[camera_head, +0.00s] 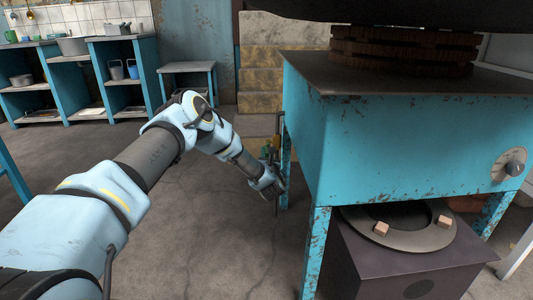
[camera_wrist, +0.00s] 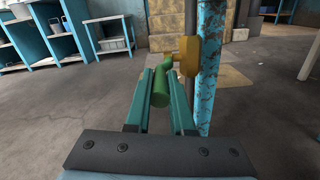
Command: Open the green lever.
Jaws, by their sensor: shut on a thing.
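The green lever (camera_wrist: 161,88) shows in the wrist view as a green rounded handle. It joins a yellow-brass fitting (camera_wrist: 188,56) beside a worn blue post (camera_wrist: 208,70). My gripper (camera_wrist: 162,80) has its two green fingers on either side of the lever and is shut on it. In the head view my gripper (camera_head: 270,183) is beside the blue stand's left rear leg, and a small bit of green (camera_head: 265,153) shows just above it. The lever's grip end is partly hidden between the fingers.
A blue stand (camera_head: 400,150) with a dark top and a knob (camera_head: 515,168) stands at the right. A dark box (camera_head: 400,265) with a ring-shaped top sits under it. Blue shelves (camera_head: 100,75) line the back left. The floor (camera_head: 220,240) between is clear.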

